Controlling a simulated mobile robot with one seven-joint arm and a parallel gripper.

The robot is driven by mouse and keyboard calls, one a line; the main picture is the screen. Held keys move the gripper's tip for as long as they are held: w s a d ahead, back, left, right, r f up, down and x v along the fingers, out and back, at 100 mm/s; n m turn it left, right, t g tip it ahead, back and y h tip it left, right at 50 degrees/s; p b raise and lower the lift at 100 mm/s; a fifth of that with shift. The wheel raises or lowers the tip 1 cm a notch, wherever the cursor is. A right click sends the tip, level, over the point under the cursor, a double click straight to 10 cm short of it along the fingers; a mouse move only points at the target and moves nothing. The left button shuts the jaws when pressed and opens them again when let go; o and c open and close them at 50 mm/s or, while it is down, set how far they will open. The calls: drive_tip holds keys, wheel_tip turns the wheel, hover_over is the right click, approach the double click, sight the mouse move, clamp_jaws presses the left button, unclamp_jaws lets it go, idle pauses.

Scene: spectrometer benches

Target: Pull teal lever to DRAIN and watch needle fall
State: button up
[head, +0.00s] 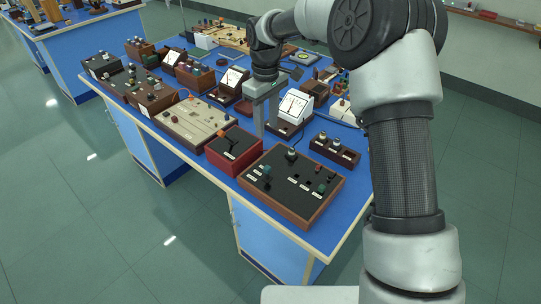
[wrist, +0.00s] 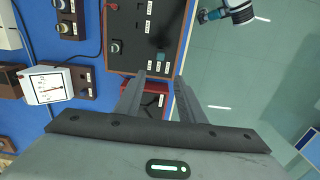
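A black-faced, wood-framed panel (head: 292,200) lies at the front right of the blue bench; in the wrist view it fills the top centre (wrist: 135,25). A small teal handle (head: 267,170) is near its left end, and a second teal part (head: 322,188) is near its right end. I cannot tell which is the DRAIN lever, as the labels are too small to read. A white-faced needle meter (head: 293,104) stands behind; it also shows in the wrist view (wrist: 42,86). My gripper (head: 266,132) is open and empty, pointing down above the bench, apart from the panel.
More instruments crowd the bench's left and back. The floor in front is clear.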

sight(267, 167)
wheel_tip(267, 167, down, 17)
drive_tip(key=shift+s+r+p, duration=0.1)
drive_tip(key=shift+p, duration=0.35)
clamp_jaws()
